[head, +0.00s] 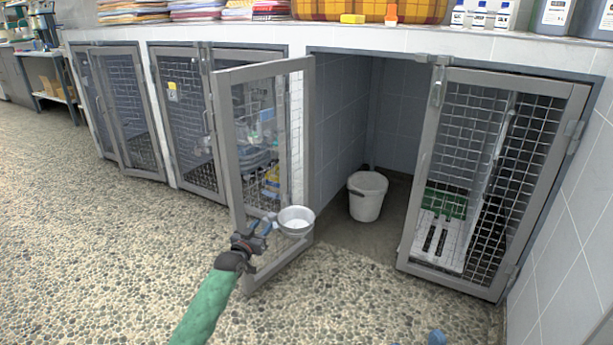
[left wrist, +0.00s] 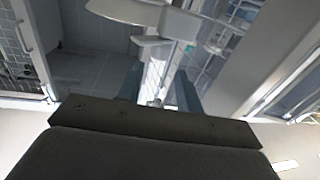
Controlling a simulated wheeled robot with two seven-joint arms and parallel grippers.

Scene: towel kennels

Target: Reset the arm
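My left gripper (head: 266,225) is in front of the open kennel door (head: 222,140), beside a round metal bowl (head: 296,221) on that door. In the left wrist view its two blue-grey fingers (left wrist: 160,92) stand apart with nothing clearly held between them. The bowl (left wrist: 150,12) and its bracket lie just beyond the fingertips; I cannot tell whether they touch. My green left arm (head: 205,308) reaches in from the bottom. A small blue piece (head: 437,338) at the bottom edge of the head view looks like the tip of my right gripper; its opening is not readable.
A white bucket (head: 367,196) stands inside the open kennel. A mesh door (head: 478,180) on the right has a white slatted panel behind it. More mesh kennels (head: 183,125) line the left. A counter above holds folded towels (head: 205,9) and bottles. The pebbled floor at left is clear.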

